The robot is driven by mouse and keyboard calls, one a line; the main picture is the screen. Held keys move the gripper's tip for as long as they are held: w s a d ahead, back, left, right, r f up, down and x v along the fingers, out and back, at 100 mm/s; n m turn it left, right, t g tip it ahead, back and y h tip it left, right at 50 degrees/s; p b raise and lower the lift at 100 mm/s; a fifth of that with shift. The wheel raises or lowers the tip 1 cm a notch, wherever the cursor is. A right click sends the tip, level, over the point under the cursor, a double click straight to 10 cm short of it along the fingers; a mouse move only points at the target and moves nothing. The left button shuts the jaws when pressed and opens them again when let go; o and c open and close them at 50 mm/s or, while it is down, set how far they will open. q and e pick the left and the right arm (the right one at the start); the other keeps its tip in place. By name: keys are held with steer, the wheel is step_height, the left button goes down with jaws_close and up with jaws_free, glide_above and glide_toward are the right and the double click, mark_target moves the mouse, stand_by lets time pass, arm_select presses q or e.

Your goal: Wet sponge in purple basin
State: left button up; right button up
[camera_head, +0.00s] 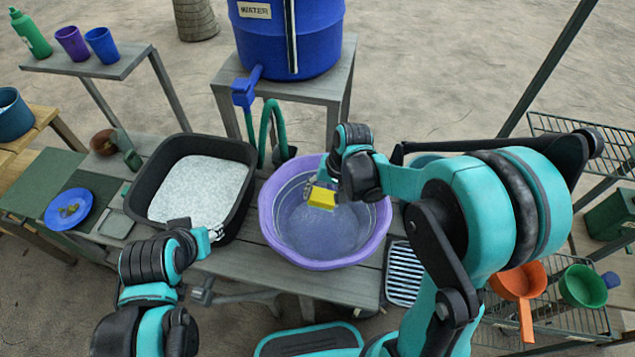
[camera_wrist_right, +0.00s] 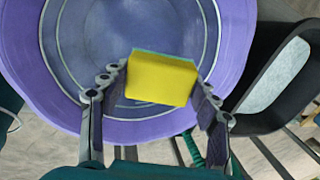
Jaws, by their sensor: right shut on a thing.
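The yellow sponge (camera_head: 321,198) with a thin green layer is held between the fingers of my right gripper (camera_head: 328,186). It also shows in the right wrist view (camera_wrist_right: 160,80), gripped from both sides. The purple basin (camera_head: 270,232) stands on the bench, and the sponge is over its inside, left of centre in the head view. The basin's bottom looks bluish; I cannot tell whether the sponge touches water. The basin also fills the upper part of the wrist view (camera_wrist_right: 225,35). My left gripper (camera_head: 212,234) is at the front edge of the black tub; its finger opening is unclear.
A black tub (camera_head: 230,150) with whitish contents stands left of the basin. A blue water barrel (camera_head: 290,40) with a blue tap (camera_head: 246,88) stands behind. A striped tray (camera_head: 405,272) is right of the basin. A blue plate (camera_head: 68,209) lies at the left.

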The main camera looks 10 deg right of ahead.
steer(key=shift+a+r+m, duration=0.3)
steer(key=shift+a+r, duration=0.25)
steer(key=shift+r, duration=0.15)
steer(key=shift+a+y, duration=0.2)
steer(key=shift+y, duration=0.1)
step_height(320, 180, down, 12)
steer(key=b, duration=0.9)
steer(key=shift+f, duration=0.15)
step_height(320, 180, up, 12)
steer(key=p, duration=0.8)
steer(key=shift+f+p, duration=0.15)
steer(key=shift+p, duration=0.25)
